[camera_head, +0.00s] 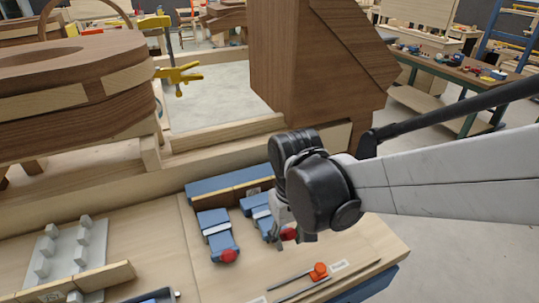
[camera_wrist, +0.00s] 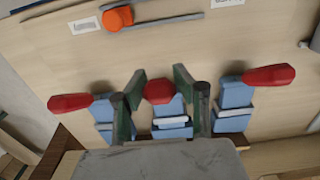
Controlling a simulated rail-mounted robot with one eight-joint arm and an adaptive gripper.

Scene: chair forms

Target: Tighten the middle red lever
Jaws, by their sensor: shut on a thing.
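Three blue clamps with red levers stand in a row in the wrist view. The middle red lever (camera_wrist: 158,91) sits between the two fingers of my gripper (camera_wrist: 160,84), which is shut on it. Its blue clamp (camera_wrist: 172,122) shows between the fingers. The left red lever (camera_wrist: 69,103) points out to the left and the right red lever (camera_wrist: 269,75) points out to the right. In the head view, my gripper (camera_head: 286,232) is at the middle clamp, and the middle lever (camera_head: 289,234) is partly covered. The clamp at its left (camera_head: 215,231) is clear; the third is hidden behind my arm.
An orange-red part (camera_head: 319,271) lies with dark bars near the bench's front edge. A grey pegged rack (camera_head: 72,255) stands at the left of the wooden bench. A tall brown wooden form (camera_head: 300,60) rises behind the clamps.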

